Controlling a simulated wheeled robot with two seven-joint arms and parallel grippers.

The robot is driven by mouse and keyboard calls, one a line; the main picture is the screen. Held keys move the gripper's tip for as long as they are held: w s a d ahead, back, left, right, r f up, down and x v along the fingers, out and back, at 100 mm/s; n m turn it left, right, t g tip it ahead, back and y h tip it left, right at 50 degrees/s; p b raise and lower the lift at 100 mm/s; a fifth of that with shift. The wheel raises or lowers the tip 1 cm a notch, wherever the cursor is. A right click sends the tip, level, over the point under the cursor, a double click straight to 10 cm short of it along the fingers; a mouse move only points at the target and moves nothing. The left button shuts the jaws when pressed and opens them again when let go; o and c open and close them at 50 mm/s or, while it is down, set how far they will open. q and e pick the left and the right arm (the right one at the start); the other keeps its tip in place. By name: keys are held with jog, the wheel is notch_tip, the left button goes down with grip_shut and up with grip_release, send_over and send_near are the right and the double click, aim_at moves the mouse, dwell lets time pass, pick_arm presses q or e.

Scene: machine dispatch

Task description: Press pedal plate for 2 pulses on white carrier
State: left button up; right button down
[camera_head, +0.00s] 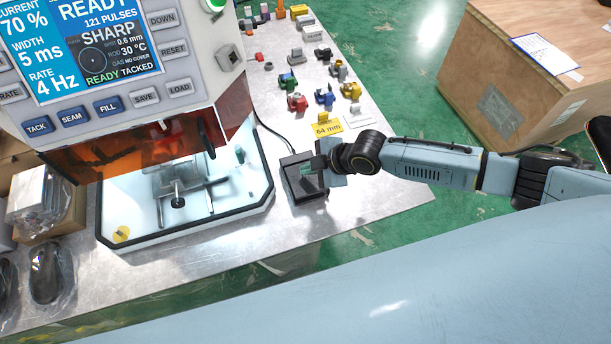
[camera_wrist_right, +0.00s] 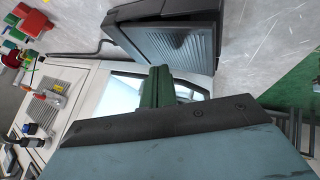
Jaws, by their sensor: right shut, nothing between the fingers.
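The black pedal (camera_head: 298,188) sits on the metal table just right of the machine's open work bay. Its ribbed plate (camera_wrist_right: 180,38) shows large in the right wrist view. My right gripper (camera_head: 308,169) is shut and empty, with its green fingertips over the pedal in the head view. In the right wrist view the fingertips (camera_wrist_right: 158,85) are close to the plate's edge; I cannot tell whether they touch it. A grey metal fixture (camera_head: 178,186) stands in the bay, and no clearly white carrier can be made out. My left gripper is not in view.
The welding machine's screen (camera_head: 108,45) reads READY, 121 PULSES and READY TACKED. An orange shield (camera_head: 125,150) hangs over the bay. Several coloured parts and a yellow 64 mm tag (camera_head: 327,128) lie behind the pedal.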

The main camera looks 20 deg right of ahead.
aim_at(308, 176)
dwell(0.5)
jog(key=shift+f+b, duration=0.3)
jog(key=shift+f, duration=0.15)
jog(key=shift+s+f+b, duration=0.2)
jog(key=shift+f+b, duration=0.35)
jog(key=shift+f, duration=0.15)
dwell(0.6)
dwell(0.3)
jog(key=shift+w+r+p, duration=0.15)
jog(key=shift+r+p, duration=0.7)
jog(key=shift+r, duration=0.2)
jog(key=shift+r, duration=0.1)
jog(key=r+p, duration=0.2)
jog(key=r, duration=0.1)
jog(key=r+p, duration=0.2)
jog(key=shift+w, duration=0.3)
jog(key=shift+f, duration=0.1)
